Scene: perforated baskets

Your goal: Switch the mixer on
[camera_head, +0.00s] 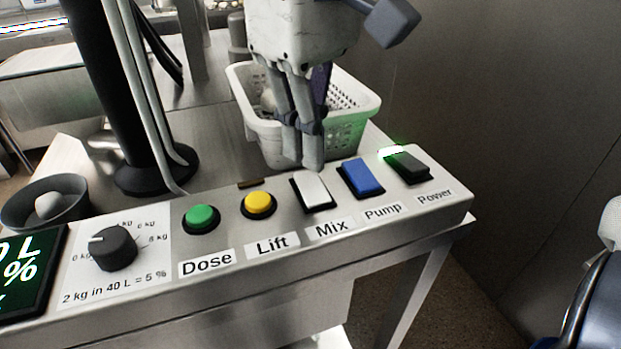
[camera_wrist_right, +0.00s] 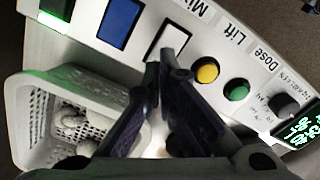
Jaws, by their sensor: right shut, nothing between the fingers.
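The control panel (camera_head: 300,262) runs across the front in the head view. Its white Mix switch (camera_head: 313,189) sits between the yellow Lift button (camera_head: 258,203) and the blue Pump switch (camera_head: 360,177). My right gripper (camera_head: 312,165) is shut and empty, pointing down, with its fingertips at the back edge of the Mix switch. In the right wrist view the fingertips (camera_wrist_right: 167,62) are close to the white switch (camera_wrist_right: 168,42). I cannot tell whether they touch it. My left gripper is not in view.
A white perforated basket (camera_head: 362,108) stands behind the panel, with pale round items in it. The black Power switch (camera_head: 407,165) has a lit green strip. A green Dose button (camera_head: 201,217), a dial (camera_head: 114,248) and a display (camera_head: 22,270) are to the left.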

